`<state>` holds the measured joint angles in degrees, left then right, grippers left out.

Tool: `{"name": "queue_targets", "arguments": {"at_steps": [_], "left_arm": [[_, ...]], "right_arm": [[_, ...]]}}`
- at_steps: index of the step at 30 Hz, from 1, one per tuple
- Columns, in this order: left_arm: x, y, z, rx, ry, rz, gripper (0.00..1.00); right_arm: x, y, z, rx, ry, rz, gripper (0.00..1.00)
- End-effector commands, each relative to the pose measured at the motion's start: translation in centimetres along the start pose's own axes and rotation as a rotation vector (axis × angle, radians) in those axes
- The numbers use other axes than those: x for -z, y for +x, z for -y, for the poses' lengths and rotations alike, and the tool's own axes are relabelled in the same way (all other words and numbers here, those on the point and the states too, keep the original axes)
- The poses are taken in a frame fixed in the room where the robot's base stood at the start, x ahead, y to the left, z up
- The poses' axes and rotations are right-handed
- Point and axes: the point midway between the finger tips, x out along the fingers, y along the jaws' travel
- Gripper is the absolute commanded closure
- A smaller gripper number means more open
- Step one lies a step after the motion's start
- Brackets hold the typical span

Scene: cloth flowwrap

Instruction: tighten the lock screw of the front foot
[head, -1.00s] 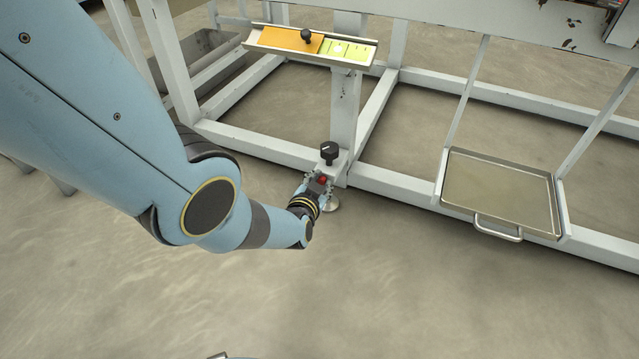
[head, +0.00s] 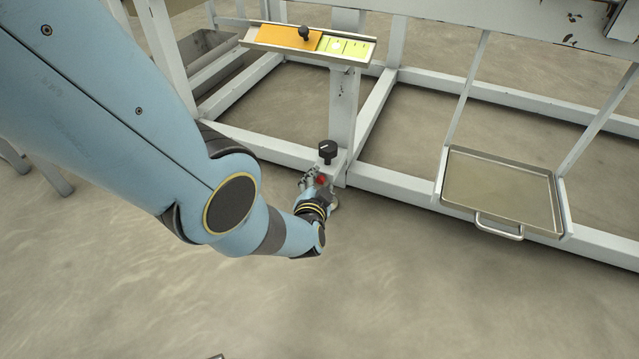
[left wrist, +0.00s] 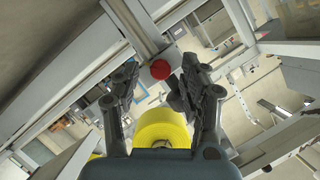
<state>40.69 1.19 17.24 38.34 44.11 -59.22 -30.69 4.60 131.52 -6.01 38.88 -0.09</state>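The red knob of the lock screw (head: 320,181) sits low on the frame's front corner post, below a black knob (head: 327,150). The round metal foot (head: 334,203) under that corner is partly hidden by my left wrist. My left gripper (head: 311,176) is at the red knob, reaching up from below. In the left wrist view my left gripper (left wrist: 160,75) has its two fingers apart. The red knob (left wrist: 160,70) shows between the fingertips, with a gap visible on each side; I cannot tell whether it is touched. My right gripper is not in view.
Frame rails (head: 400,186) run to both sides of the post. A metal tray with a handle (head: 500,190) hangs at the right. A sloped shelf with orange and yellow-green panels (head: 290,39) is above. The floor in front is clear.

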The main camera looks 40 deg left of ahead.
Motion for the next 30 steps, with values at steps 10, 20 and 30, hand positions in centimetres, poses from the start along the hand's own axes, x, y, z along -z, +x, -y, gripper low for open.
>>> {"name": "queue_targets", "arguments": {"at_steps": [10,20,30], "left_arm": [[-0.2,-0.5,-0.1,0.0,0.0,0.001,0.57],[-0.1,-3.7,-0.1,-0.002,-0.003,0.0,0.57],[-0.1,-9.9,-0.1,-0.001,-0.001,0.002,0.57]], "right_arm": [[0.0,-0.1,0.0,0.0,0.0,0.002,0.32],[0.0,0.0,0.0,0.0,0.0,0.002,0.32],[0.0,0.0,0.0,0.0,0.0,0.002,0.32]]}}
